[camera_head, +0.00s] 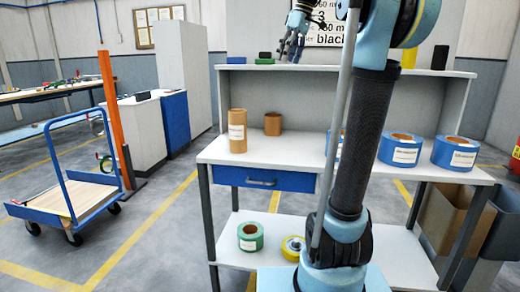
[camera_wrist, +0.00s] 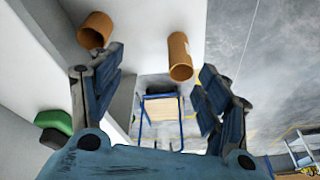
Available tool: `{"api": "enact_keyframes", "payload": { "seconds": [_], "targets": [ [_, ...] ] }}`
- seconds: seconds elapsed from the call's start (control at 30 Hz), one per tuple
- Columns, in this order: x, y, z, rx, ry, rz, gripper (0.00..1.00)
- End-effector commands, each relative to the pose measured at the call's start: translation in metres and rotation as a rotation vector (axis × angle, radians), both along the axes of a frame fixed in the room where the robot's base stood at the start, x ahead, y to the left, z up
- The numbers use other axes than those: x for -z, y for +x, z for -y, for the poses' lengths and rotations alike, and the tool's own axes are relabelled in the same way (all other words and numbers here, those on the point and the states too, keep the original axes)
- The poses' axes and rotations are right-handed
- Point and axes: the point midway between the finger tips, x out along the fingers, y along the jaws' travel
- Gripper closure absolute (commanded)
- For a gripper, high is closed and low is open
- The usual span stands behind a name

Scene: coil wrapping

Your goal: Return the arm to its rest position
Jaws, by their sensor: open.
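My gripper (camera_head: 291,42) is raised above the workbench, in front of the upper shelf and the sign, at the top of the head view. In the wrist view its two fingers (camera_wrist: 155,100) are spread wide apart with nothing between them touching either one. My arm rises from the front of the workbench and bends over at the top of the head view. Part of the arm's upper bend is cut off by the picture's top edge.
The workbench (camera_head: 262,158) holds a tall brown tube (camera_head: 237,131), a short brown tube (camera_head: 273,124) and blue-wrapped coils (camera_head: 400,149). A green coil (camera_head: 250,237) and a yellow coil (camera_head: 292,247) lie on the lower shelf. A blue cart (camera_head: 75,195) stands left; the floor between is clear.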

Motion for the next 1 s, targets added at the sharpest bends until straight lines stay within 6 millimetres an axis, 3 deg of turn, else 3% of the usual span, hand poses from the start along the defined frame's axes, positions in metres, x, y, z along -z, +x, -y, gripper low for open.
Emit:
{"api": "enact_keyframes", "payload": {
  "seconds": [0.47,1.0],
  "targets": [
    [0.164,-0.109,0.036,0.386,-0.059,-0.049,0.31],
    [0.393,-0.246,0.071,0.818,-0.100,-0.059,0.31]
  ]
}}
